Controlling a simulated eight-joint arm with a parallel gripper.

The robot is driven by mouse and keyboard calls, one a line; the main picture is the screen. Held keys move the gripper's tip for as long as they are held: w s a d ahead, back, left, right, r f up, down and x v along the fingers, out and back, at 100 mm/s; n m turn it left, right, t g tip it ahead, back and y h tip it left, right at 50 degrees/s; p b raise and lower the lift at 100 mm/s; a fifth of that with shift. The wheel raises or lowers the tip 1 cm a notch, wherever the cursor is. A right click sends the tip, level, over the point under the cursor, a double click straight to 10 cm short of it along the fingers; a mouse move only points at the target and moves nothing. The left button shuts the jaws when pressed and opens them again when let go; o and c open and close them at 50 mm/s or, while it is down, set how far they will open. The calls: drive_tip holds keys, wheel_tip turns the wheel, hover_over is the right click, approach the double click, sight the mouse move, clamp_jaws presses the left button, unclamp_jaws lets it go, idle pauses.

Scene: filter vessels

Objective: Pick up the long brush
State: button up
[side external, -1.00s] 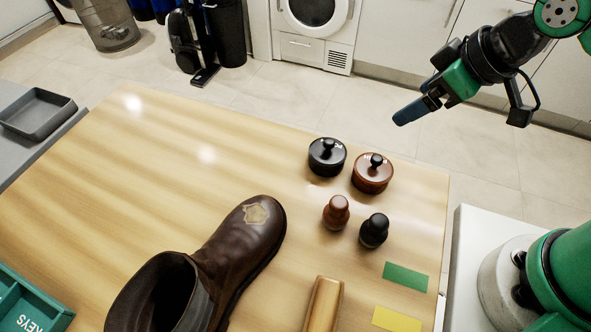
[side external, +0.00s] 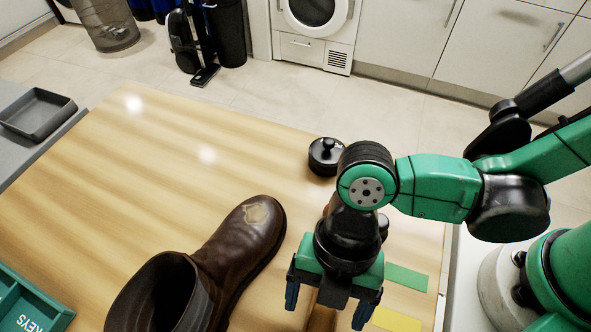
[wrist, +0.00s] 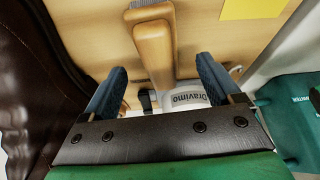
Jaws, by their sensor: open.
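The long brush shows as a wooden handle (wrist: 153,48) in the wrist view, lying lengthwise on the table between my two blue fingers. In the side view only a small part of the brush (side external: 321,319) shows below my gripper; the rest is hidden or out of frame. My gripper (side external: 327,309) points down over the brush, with its fingers apart and empty. In the wrist view my gripper (wrist: 160,68) has one finger on each side of the handle. I cannot tell its exact height above the brush.
A brown boot (side external: 238,243) stands close on the left. A black lidded pot (side external: 326,155) is behind my gripper. Green (side external: 407,277) and yellow (side external: 397,320) cards lie to the right. A white labelled item (wrist: 185,95) is near the handle. The table's far left is clear.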

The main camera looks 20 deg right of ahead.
sight(325, 312)
drive_tip(key=shift+x, duration=0.8)
clamp_jaws()
wheel_tip(325, 312, up, 20)
idle(0.6)
